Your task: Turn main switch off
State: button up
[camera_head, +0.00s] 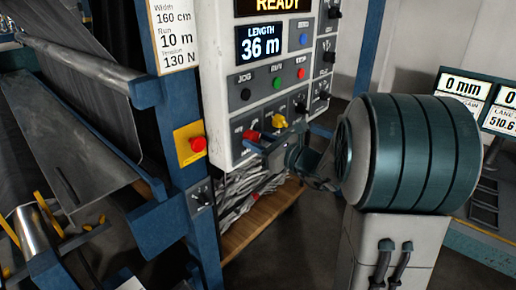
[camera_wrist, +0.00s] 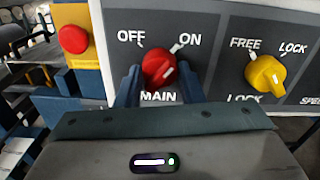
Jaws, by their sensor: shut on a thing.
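The main switch is a round red knob (camera_wrist: 158,68) on a dark panel, with OFF printed at its upper left, ON at its upper right and MAIN below. A white mark shows on the lower right part of its face; I cannot tell clearly which label it points to. In the head view the red knob (camera_head: 251,135) sits low on the white control box, partly hidden by my gripper (camera_head: 262,147). In the wrist view my gripper (camera_wrist: 158,86) has one blue finger on each side of the knob and is shut on it.
A yellow knob (camera_wrist: 265,74) labelled FREE and LOCK sits to the right of the main switch. A red stop button on a yellow box (camera_head: 190,144) is on the blue post at left.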

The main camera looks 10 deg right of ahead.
jog(key=n+b, duration=1.6)
jog(key=b, duration=1.1)
jog(key=shift+b, duration=0.35)
jog(key=shift+r+n, duration=0.1)
jog(key=shift+n, duration=0.2)
jog(key=o, duration=1)
jog(key=shift+d, duration=0.1)
jog(key=v, duration=1.3)
jog(key=shift+s+d+p, duration=0.2)
jog(key=shift+s+p, duration=0.15)
